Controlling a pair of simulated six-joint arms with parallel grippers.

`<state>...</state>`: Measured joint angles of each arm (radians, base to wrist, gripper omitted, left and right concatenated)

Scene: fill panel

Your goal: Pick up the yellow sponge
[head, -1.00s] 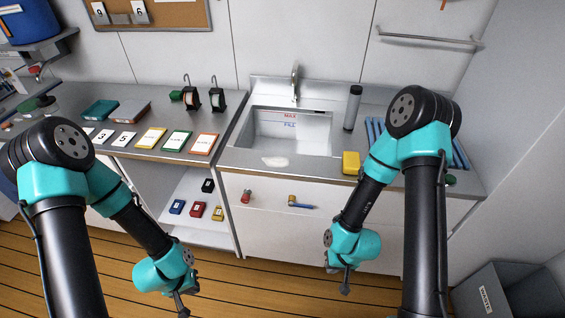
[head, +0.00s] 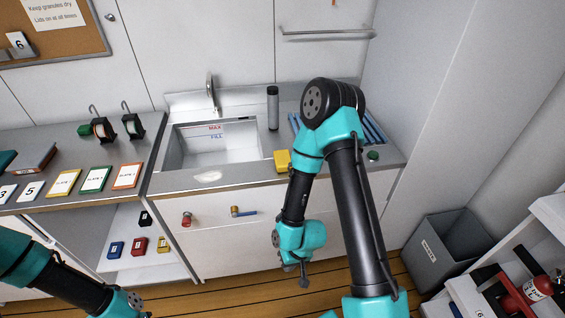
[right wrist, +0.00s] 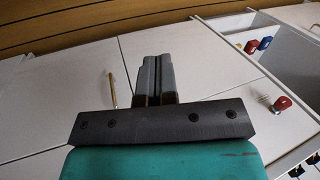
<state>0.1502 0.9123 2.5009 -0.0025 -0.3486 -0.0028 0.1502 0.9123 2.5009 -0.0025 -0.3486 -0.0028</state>
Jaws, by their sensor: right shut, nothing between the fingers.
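The yellow sponge (head: 282,160) sits at the front edge of the counter, just right of the sink, partly behind my right arm. My right gripper (head: 304,282) hangs below the counter in front of the cabinet, well below the sponge and apart from it. It is shut and empty, and its closed fingers (right wrist: 158,75) show in the right wrist view. The sponge does not show in the right wrist view. My left arm enters at the lower left of the head view; its fingertips are out of the frame.
The sink (head: 215,150) is left of the sponge, with a dark bottle (head: 272,108) behind it. A blue ribbed rack (head: 372,128) is to the right. A grey bin (head: 445,250) stands at right.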

